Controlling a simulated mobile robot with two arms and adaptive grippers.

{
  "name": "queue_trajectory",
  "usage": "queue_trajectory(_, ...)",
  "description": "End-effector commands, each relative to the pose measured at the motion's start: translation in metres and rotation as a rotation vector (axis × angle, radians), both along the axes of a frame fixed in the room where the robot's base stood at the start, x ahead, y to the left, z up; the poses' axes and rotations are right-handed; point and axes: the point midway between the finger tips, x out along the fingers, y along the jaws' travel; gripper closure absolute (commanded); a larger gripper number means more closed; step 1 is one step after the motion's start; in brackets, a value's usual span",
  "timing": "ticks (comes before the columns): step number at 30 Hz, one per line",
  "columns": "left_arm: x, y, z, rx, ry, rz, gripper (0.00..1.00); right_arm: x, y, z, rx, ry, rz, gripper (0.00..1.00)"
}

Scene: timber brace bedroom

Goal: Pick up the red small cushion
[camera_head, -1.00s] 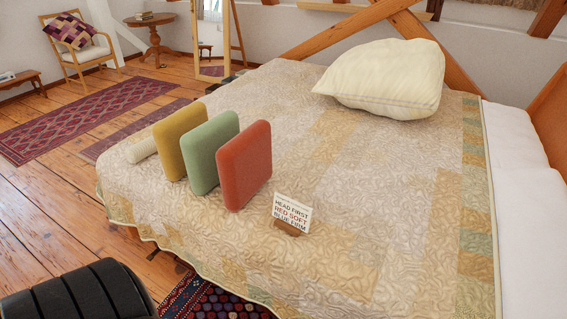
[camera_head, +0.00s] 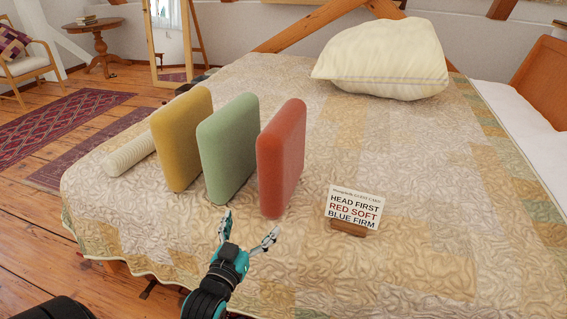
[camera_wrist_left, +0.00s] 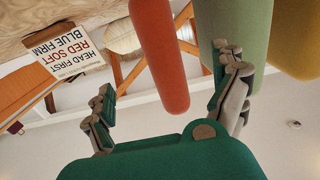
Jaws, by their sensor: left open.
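The red small cushion (camera_head: 281,158) stands upright on the quilted bed, at the right end of a row of three cushions. My left gripper (camera_head: 249,230) is open and empty, low in front of the green and red cushions. In the left wrist view the red cushion (camera_wrist_left: 160,55) shows edge-on, beyond and between the open fingers (camera_wrist_left: 172,95), apart from them as far as I can tell. The wrist view looks upside down. My right gripper is not in view.
A green cushion (camera_head: 228,147) and a yellow cushion (camera_head: 182,138) stand close left of the red one, with a cream bolster (camera_head: 130,155) beyond. A printed card (camera_head: 354,208) in a wooden holder stands right. A large cream pillow (camera_head: 383,60) lies behind. The quilt (camera_head: 420,170) is clear at right.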

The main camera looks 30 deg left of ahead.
Motion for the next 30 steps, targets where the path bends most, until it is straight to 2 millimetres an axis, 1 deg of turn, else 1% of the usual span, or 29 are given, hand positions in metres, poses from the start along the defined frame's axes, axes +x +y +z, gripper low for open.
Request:
queue_trajectory(1, 0.012, 0.003, 0.001, 0.002, -0.004, 0.000, 0.04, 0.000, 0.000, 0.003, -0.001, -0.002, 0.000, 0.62)
queue_trajectory(6, 0.049, 0.011, 0.001, 0.002, -0.004, -0.001, 0.04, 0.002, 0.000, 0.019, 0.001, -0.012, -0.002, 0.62)
queue_trajectory(12, 0.087, 0.019, 0.000, 0.001, -0.001, -0.001, 0.04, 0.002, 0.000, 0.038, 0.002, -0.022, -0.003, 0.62)
queue_trajectory(15, 0.098, 0.022, -0.001, 0.001, 0.002, -0.001, 0.04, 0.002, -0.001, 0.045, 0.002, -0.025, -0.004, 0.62)
queue_trajectory(21, 0.110, 0.025, 0.000, 0.001, 0.001, -0.001, 0.04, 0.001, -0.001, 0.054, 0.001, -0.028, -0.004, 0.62)
queue_trajectory(27, 0.139, 0.033, 0.002, 0.002, 0.001, -0.001, 0.04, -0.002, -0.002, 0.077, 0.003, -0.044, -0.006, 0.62)
queue_trajectory(30, 0.149, 0.035, 0.002, 0.002, 0.002, -0.001, 0.04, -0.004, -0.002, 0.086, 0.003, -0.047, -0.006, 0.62)
